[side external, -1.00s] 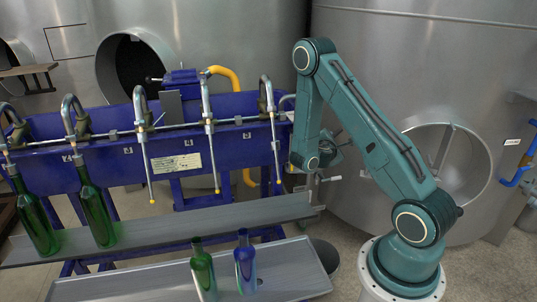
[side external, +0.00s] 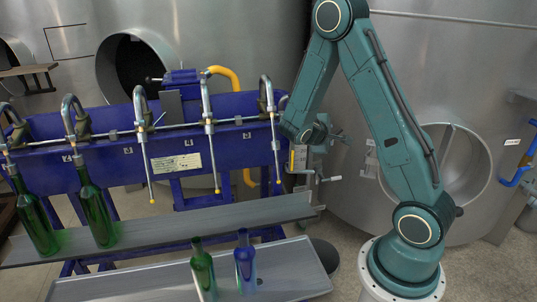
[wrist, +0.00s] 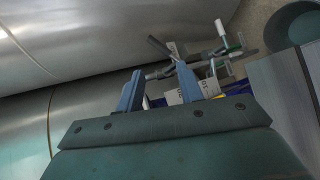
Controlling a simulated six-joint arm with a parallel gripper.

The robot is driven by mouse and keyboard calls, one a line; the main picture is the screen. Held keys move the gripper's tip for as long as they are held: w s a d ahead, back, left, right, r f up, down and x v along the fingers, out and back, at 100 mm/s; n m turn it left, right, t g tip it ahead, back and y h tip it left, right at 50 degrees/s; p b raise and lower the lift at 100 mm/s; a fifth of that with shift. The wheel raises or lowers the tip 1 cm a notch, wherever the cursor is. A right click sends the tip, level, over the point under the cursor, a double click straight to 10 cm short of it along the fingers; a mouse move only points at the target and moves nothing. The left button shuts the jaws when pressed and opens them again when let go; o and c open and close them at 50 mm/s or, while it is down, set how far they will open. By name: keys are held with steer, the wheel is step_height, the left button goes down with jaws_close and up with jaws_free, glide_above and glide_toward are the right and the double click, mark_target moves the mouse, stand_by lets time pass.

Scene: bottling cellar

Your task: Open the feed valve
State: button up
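My gripper (side external: 338,134) is in the air at the right end of the blue filling machine (side external: 237,165), small in the side view. In the wrist view my gripper (wrist: 160,72) is open, its two blue-grey fingers apart with nothing held between them. Valve fittings with a pale-ended crank (side external: 328,179) are just below my gripper in the side view. In the wrist view, pipework and handles (wrist: 185,70) lie beyond the fingertips, with a dark lever (wrist: 160,47) near the gap. The right finger hides part of them. I cannot tell which handle is the feed valve's.
Big steel tanks (side external: 240,45) stand behind. Green bottles (side external: 97,215) stand on the upper shelf (side external: 190,221); a green and a blue bottle (side external: 245,265) stand at the lower tray (side external: 290,272). A dark bin (wrist: 295,22) stands on the floor near the fittings.

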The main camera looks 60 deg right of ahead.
steer(key=w+a+r+m+t+y, duration=0.1)
steer(key=a+r+m+y, duration=0.3)
steer(key=a, duration=0.7)
steer(key=shift+w+a+r+y, duration=0.25)
steer(key=shift+r+y, duration=0.3)
steer(key=shift+y, duration=0.05)
steer(key=shift+d, duration=0.1)
steer(key=n+g+y, duration=0.3)
steer(key=n, duration=0.8)
glide_toward(340, 129)
steer(key=v, duration=0.3)
steer(key=shift+s+d, duration=0.15)
steer(key=x, duration=1.3)
steer(key=shift+d+f, duration=0.1)
steer(key=shift+f, duration=0.25)
